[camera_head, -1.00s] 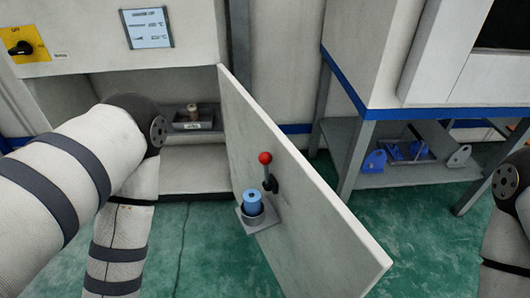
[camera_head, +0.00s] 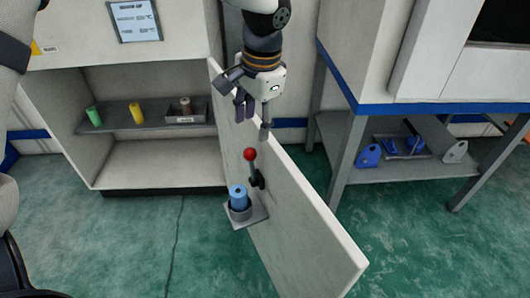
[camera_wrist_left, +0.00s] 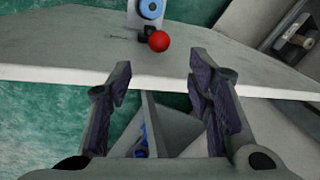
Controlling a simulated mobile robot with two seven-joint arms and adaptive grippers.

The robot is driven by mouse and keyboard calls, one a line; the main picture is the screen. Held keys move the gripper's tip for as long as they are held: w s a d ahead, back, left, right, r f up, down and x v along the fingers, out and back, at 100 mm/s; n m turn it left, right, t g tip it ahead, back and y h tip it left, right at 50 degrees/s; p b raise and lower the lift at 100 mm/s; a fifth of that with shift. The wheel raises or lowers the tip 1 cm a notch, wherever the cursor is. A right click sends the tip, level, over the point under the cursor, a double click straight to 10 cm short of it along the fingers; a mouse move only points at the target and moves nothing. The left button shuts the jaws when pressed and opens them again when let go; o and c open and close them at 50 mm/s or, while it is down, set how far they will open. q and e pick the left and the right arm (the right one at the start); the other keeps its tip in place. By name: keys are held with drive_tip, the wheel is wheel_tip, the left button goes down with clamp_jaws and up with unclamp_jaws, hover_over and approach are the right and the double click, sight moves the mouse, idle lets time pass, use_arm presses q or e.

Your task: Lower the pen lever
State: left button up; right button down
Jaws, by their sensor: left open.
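The pen lever has a red ball knob (camera_head: 250,154) on a grey rod that stands upright from a black pivot (camera_head: 258,180) on the open door panel (camera_head: 300,230). Below it a blue cylinder (camera_head: 238,196) sits in a grey holder on a small bracket (camera_head: 246,216). My left gripper (camera_head: 254,115) is above the knob, pointing down, open and empty. In the left wrist view the red knob (camera_wrist_left: 159,41) lies ahead of the two spread fingers (camera_wrist_left: 160,82), apart from them, with the blue cylinder (camera_wrist_left: 151,8) beyond it. My right gripper does not show.
The open cabinet's shelf (camera_head: 150,118) holds a green cylinder (camera_head: 94,116), a yellow cylinder (camera_head: 136,112) and a small box (camera_head: 186,112). At right, a table's lower shelf (camera_head: 400,172) carries blue and grey parts. The green floor (camera_head: 180,255) is clear.

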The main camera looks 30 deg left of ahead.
sight(250, 150)
use_arm(q)
drive_tip(key=f, duration=0.3)
drive_tip(key=a+f, duration=0.1)
drive_tip(key=f, duration=0.3)
drive_tip(key=a+f+b, duration=0.1)
drive_tip(key=f, duration=0.3)
drive_tip(key=shift+w+f, duration=0.1)
drive_tip(key=shift+w, duration=0.2)
clamp_jaws()
